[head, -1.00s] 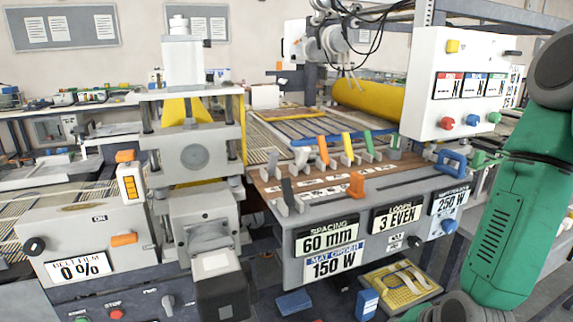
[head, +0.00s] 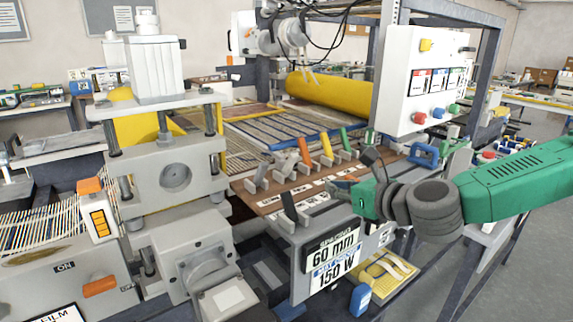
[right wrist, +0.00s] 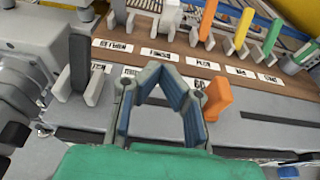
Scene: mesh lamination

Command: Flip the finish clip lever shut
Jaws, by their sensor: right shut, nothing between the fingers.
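A row of clip levers stands on a brown labelled strip (head: 268,203). An orange lever (head: 305,151), a yellow lever (head: 326,146) and a green lever (head: 344,139) stand upright or tilted in it. A dark grey lever (head: 289,206) stands at the near left end; it also shows in the right wrist view (right wrist: 79,63). I cannot read which is the finish clip. My right gripper (right wrist: 160,78) is shut and empty, in front of the strip, right of the dark lever. An orange knob (right wrist: 217,98) is close beside its right finger. My left gripper is out of view.
A grey press (head: 172,150) stands left of the strip. A white control box (head: 424,85) with coloured buttons is at the back right, near a blue handle (head: 425,155). A yellow roll (head: 325,90) lies behind the levers. A yellow tray (head: 385,270) is below.

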